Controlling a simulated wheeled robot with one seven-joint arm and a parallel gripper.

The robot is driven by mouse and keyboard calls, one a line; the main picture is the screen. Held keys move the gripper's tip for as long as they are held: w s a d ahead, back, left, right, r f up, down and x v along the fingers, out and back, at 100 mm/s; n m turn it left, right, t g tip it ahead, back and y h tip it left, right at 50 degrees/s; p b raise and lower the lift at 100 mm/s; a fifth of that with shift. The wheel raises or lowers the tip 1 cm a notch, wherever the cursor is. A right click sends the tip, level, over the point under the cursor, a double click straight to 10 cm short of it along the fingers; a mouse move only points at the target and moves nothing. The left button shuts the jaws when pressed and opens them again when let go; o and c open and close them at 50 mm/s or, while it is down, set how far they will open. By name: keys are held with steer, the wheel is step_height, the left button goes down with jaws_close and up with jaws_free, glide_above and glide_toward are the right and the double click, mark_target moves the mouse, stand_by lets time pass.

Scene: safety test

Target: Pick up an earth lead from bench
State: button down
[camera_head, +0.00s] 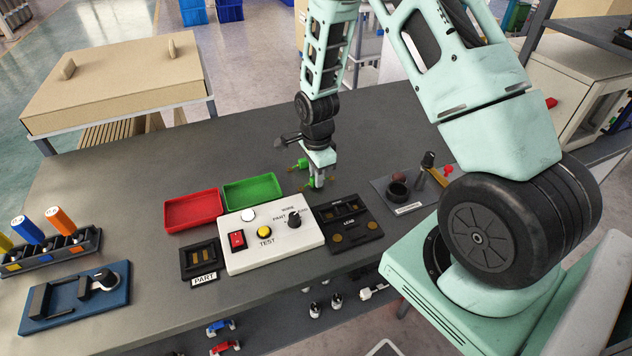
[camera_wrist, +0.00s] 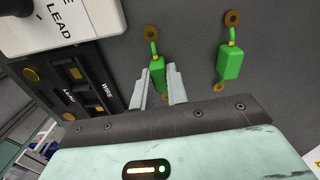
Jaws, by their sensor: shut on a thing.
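Two green earth leads with ring ends lie on the dark grey bench (camera_head: 120,180). One earth lead (camera_wrist: 157,72) is between the fingers of my gripper (camera_wrist: 160,85), which is shut on its green body; its upper ring end sticks out beyond the fingertips. The second earth lead (camera_wrist: 230,62) lies apart to the right in the wrist view and also shows in the head view (camera_head: 301,163). In the head view my gripper (camera_head: 317,183) points down at the bench, behind the black lead and wire fixture (camera_head: 346,222). I cannot tell whether the held lead still touches the bench.
The white test box (camera_head: 268,238) stands in front of my gripper, with the red tray (camera_head: 192,211) and green tray (camera_head: 252,191) to the left. A grey plate with a black cup (camera_head: 398,191) is to the right. A screwdriver rack (camera_head: 50,254) and blue fixture (camera_head: 75,297) stand far left.

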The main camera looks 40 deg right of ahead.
steer(key=shift+r+p, duration=2.15)
steer(key=shift+r, duration=0.9)
